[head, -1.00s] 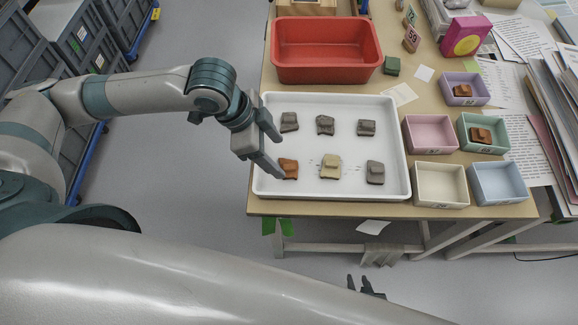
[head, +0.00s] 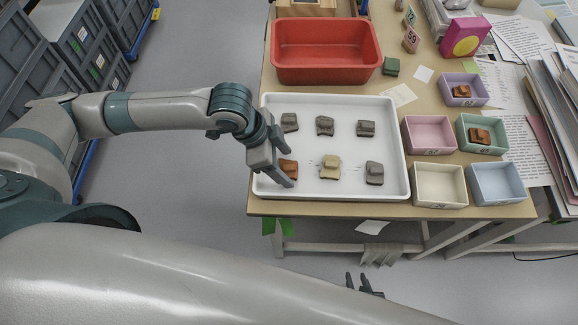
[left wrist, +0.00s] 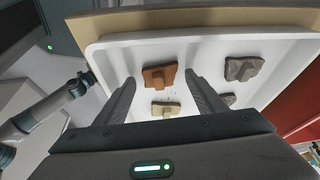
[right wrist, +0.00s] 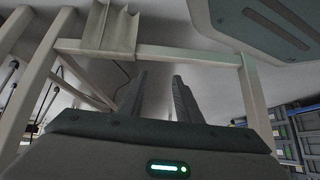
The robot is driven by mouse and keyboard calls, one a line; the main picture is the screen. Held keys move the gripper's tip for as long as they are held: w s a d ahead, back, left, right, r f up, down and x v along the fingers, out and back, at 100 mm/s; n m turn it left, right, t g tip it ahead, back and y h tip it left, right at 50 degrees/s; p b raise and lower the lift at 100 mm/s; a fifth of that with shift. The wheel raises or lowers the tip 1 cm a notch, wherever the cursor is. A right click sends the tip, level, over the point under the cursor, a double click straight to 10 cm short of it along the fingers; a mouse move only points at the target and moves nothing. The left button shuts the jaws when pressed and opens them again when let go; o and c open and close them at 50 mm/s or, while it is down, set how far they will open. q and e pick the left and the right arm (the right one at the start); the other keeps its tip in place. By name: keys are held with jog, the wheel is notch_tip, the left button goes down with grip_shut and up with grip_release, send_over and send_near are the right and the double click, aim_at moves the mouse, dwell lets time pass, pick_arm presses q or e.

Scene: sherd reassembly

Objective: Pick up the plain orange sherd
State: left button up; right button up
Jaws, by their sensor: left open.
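The orange sherd (head: 289,168) lies in the front left of the white tray, partly hidden by my left gripper (head: 289,168) in the head view. In the left wrist view the orange sherd (left wrist: 159,77) shows a raised lump and appears between the fingertips, apart from both. My left gripper (left wrist: 160,80) is open and empty, with its fingers over the tray's left side. My right gripper (head: 358,280) is low in front of the table. In the right wrist view my right gripper (right wrist: 160,77) has its fingers apart with nothing between them.
The white tray (head: 345,192) also holds a cream sherd (head: 330,167) and several grey sherds (head: 374,173). A red tub (head: 327,78) stands behind it. Small boxes stand to the right; the purple one (head: 480,101) and green one (head: 500,150) hold reddish-brown sherds (head: 480,136).

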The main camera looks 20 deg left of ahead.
aim_at(286, 168)
jog(key=shift+w+a+r, duration=0.15)
jog(key=shift+w+a, duration=0.1)
